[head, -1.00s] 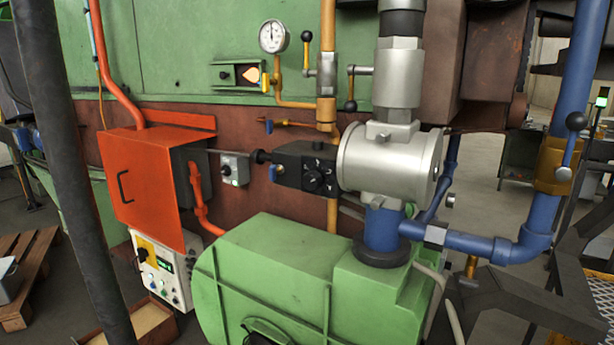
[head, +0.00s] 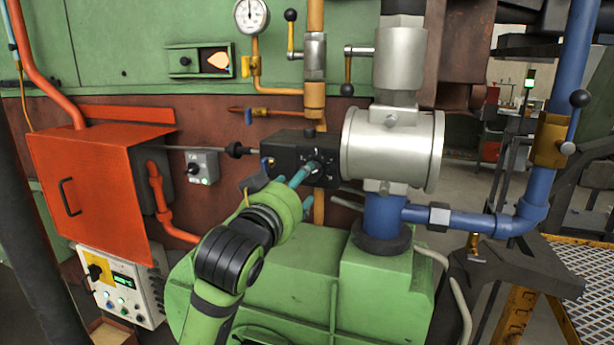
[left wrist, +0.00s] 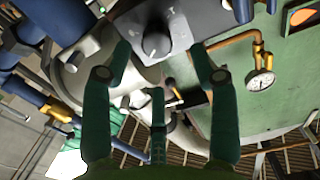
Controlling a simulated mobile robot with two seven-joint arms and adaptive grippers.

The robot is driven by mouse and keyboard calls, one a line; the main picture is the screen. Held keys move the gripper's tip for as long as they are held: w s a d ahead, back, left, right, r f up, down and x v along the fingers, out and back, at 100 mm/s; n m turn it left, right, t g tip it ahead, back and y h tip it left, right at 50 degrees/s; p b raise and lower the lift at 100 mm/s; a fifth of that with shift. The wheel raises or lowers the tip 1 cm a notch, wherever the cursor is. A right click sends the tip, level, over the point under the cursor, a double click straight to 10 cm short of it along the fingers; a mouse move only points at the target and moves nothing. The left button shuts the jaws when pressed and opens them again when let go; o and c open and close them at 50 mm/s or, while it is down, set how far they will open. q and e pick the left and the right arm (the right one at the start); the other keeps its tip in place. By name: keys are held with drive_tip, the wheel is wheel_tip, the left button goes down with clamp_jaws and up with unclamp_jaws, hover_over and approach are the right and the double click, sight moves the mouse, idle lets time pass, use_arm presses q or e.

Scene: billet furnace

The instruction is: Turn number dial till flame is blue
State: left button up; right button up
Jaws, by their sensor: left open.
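The dark number dial (left wrist: 157,45) sits on the face of a black box (head: 285,150). In the left wrist view the dial, with pale marks around it, shows between my fingertips; I cannot read its setting. My left gripper (head: 308,172) is open in front of the dial, its green fingers partly hiding it in the head view. In the left wrist view the open left gripper (left wrist: 160,52) has fingers either side of the dial; contact cannot be told. The flame (head: 218,61) in the green wall's peep window is orange. My right gripper is not in view.
A silver cylinder (head: 392,150) stands just right of the box. A green blower housing (head: 290,290) lies below it. A lever valve (head: 314,55) and pressure gauge (head: 251,15) are above. An orange cabinet (head: 95,185) and small grey switch box (head: 201,167) are left.

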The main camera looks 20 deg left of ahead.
sight(310, 175)
use_arm(q)
drive_tip(key=w, duration=0.1)
drive_tip(key=w+p, duration=0.1)
drive_tip(key=w, duration=0.3)
drive_tip(key=shift+w+d, duration=0.15)
drive_tip(key=shift+d, duration=0.25)
drive_tip(key=shift+w+a+p, duration=0.15)
drive_tip(key=shift+w+p, duration=0.2)
drive_tip(key=shift+w+f, duration=0.1)
drive_tip(key=c, duration=1.1)
